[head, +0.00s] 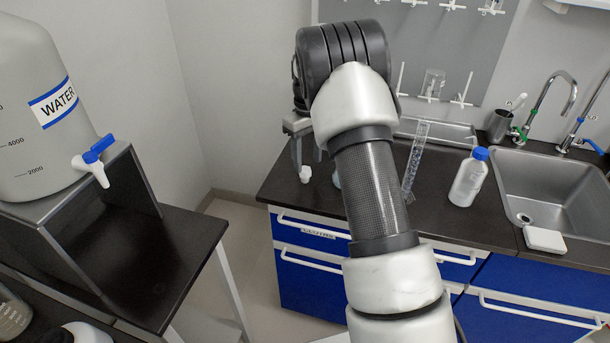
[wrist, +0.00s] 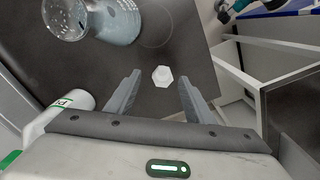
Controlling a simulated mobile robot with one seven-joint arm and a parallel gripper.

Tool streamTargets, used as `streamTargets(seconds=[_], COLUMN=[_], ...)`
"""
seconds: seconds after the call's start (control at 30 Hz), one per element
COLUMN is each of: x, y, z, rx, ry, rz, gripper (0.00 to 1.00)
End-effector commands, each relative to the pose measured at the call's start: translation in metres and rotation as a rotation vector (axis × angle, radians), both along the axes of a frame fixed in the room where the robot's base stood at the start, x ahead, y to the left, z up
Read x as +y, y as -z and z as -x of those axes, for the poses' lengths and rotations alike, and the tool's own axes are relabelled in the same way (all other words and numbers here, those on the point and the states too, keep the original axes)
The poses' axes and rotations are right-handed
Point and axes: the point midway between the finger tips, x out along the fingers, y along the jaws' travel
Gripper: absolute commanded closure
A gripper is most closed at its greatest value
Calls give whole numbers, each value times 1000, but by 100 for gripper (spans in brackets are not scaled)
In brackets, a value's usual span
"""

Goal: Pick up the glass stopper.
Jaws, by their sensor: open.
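The glass stopper (wrist: 162,76) shows in the wrist view as a small whitish piece with a hexagonal outline on the dark bench top. In the head view a small white piece, which looks like the same stopper (head: 305,174), stands near the bench's left end. My gripper (wrist: 160,78) is open, with one finger on each side of the stopper in the wrist view. I see no finger touching it, and the height gap is hard to judge. In the head view my gripper (head: 298,142) is partly hidden by my wrist, above the stopper.
Glassware (wrist: 115,20) stands close by in the wrist view, and a white bottle (wrist: 68,108) is beside the left finger. A graduated cylinder (head: 415,160), a blue-capped bottle (head: 468,180) and a sink (head: 555,190) are further right. The bench's edge is near the stopper.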

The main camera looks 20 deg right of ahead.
Motion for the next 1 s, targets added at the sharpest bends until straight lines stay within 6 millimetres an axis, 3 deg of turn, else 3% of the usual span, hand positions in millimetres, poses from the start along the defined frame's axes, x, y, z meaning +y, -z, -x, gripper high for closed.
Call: streamTargets(seconds=[0.4,0.63,0.67,0.9,1.0], x=[6,6,6,6,6], y=[49,52,52,51,51], z=[0,0,0,0,0], rx=[2,-1,-1,-1,-1], ry=[0,0,0,0,0], rz=[1,0,0,0,0], gripper=[52,52,53,94,95])
